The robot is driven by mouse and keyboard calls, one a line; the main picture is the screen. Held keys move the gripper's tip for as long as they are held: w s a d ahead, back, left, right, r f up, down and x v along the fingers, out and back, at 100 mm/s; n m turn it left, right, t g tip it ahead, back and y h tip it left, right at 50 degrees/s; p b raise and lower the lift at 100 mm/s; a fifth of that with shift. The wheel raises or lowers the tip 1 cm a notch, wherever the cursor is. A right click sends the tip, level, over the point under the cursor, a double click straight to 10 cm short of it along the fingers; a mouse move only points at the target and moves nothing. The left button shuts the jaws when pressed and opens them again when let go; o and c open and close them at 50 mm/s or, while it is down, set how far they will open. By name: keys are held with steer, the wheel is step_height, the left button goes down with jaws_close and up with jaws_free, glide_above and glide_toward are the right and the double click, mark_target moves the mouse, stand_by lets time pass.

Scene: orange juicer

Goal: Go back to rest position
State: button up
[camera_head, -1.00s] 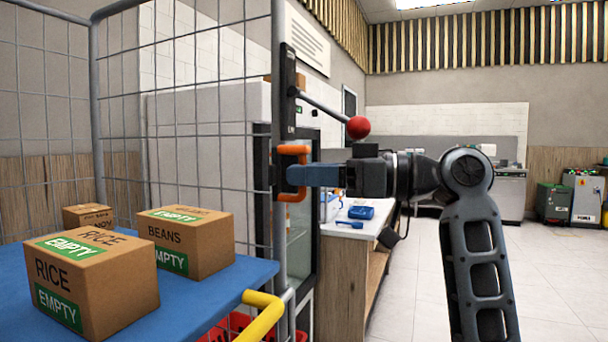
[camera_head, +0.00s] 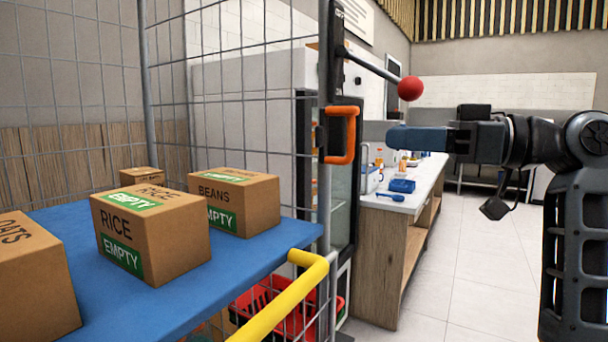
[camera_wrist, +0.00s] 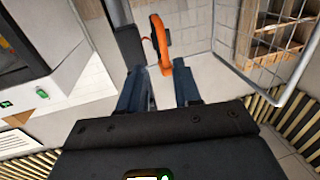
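My gripper (camera_head: 392,138) shows side-on at the right of the head view, with blue fingers pointing left. In the wrist view my gripper (camera_wrist: 160,90) has its two blue fingers apart with nothing between them. The orange handle also shows just beyond the fingertips in the wrist view (camera_wrist: 177,57). A lever with a red ball (camera_head: 410,88) sticks out above the handle.
A wire cage cart (camera_head: 238,100) with a blue shelf (camera_head: 95,245) stands at the left, carrying several cardboard boxes (camera_head: 152,232). Its yellow bar (camera_head: 282,305) juts forward. A counter (camera_head: 410,204) with small items stands behind. Open floor (camera_head: 465,285) lies centre-right.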

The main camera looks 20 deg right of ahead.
steer(key=s+a+f+m+t+h, duration=0.1)
steer(key=s+a+f+m+h, duration=0.2)
steer(key=f, duration=0.7)
steer(key=s+f+m+t+h+p, duration=0.15)
steer(key=f+m+h, duration=0.35)
steer(key=f, duration=0.6)
steer(key=s+a+f+m+t+h, duration=0.15)
steer(key=f+m, duration=0.35)
steer(key=f, duration=0.5)
steer(key=s+a+f+g+h, duration=0.15)
steer(key=s+f, duration=0.25)
steer(key=s, duration=0.4)
steer(key=s+a+f+h, duration=0.1)
steer(key=s+f+h, duration=0.25)
steer(key=s, duration=0.45)
steer(key=s+a+r+n, duration=0.1)
steer(key=s+r, duration=0.1)
steer(key=s, duration=0.6)
steer(key=s+a+r+n+y+p, duration=0.1)
steer(key=s+r+n, duration=0.1)
steer(key=s, duration=0.6)
steer(key=shift+a+n, duration=0.3)
